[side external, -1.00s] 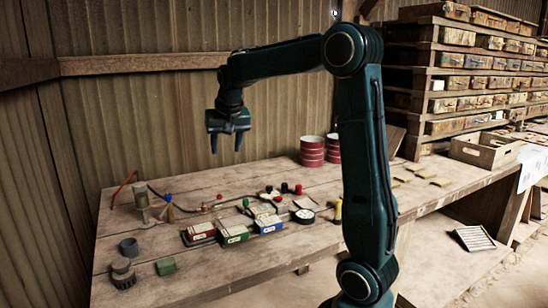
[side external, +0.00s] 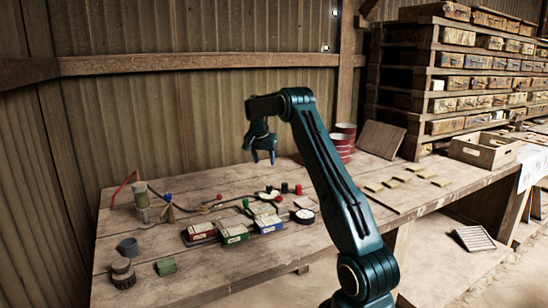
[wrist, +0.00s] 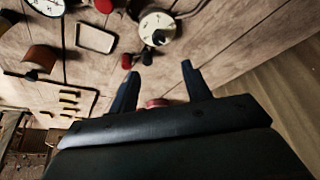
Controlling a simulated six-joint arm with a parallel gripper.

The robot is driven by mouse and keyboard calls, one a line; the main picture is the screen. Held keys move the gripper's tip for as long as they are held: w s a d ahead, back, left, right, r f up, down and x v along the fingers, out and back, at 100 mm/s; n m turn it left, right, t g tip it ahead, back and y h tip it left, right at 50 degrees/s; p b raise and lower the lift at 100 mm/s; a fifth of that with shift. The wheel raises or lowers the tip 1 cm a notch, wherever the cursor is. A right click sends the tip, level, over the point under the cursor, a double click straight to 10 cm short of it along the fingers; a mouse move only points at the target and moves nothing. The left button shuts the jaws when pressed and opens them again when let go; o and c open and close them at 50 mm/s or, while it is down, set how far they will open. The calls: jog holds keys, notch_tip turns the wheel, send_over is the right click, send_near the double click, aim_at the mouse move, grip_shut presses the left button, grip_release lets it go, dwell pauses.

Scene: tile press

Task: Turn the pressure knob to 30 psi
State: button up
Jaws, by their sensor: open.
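My gripper (side external: 264,160) hangs in the air over the back half of the table, its fingers pointing down, open and empty. In the wrist view the two dark fingers (wrist: 159,85) stand apart. A round pale disc with a dark knob (wrist: 157,28) lies beyond the fingertips, apart from them; it looks like the pressure knob. In the side view a pale disc (side external: 267,194) sits on the table below the gripper. A white-faced dial (wrist: 45,6) is partly cut off in the wrist view. The pressure reading and knob markings are too small to read.
Red and black caps (side external: 298,189) stand close to the disc. Red, green and blue boxes (side external: 235,233) lie in front. Red tins (side external: 341,146) and a leaning board (side external: 381,139) stand behind, right. Yellow blocks (side external: 396,182) lie at right.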

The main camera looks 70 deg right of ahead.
aim_at(269, 186)
jog(key=shift+s+d+f, duration=0.1)
jog(key=shift+d+f, duration=0.05)
jog(key=shift+d, duration=0.05)
jog(key=shift+f, duration=0.1)
jog(key=x, duration=1.3)
jog(key=shift+d+f, duration=0.15)
jog(key=shift+f, duration=0.05)
jog(key=c, duration=1)
